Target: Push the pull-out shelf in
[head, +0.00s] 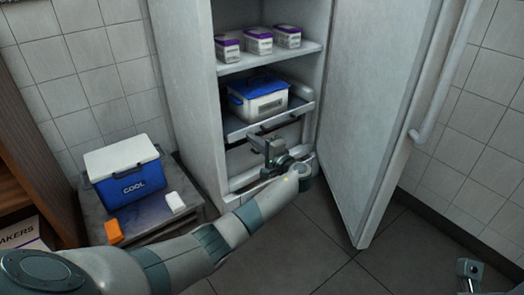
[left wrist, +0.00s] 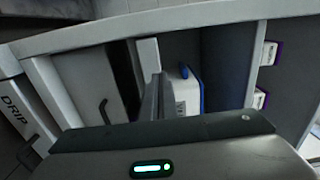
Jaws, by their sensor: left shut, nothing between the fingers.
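The pull-out shelf (head: 240,129) is in the open white cabinet, below a fixed shelf. A white box with a blue lid (head: 258,101) stands on it; the box also shows in the left wrist view (left wrist: 186,92). My left gripper (head: 262,143) is shut and empty, just in front of and below the shelf's front edge. Whether its fingertips touch the shelf I cannot tell. In the left wrist view the fingers (left wrist: 157,96) point toward the cabinet. A part of my right arm's end (head: 470,270) shows at the bottom right corner, its jaws unclear.
The cabinet door (head: 375,110) stands open at the right. A blue and white cool box (head: 124,170) sits on a low stand at the left. The floor ahead is clear.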

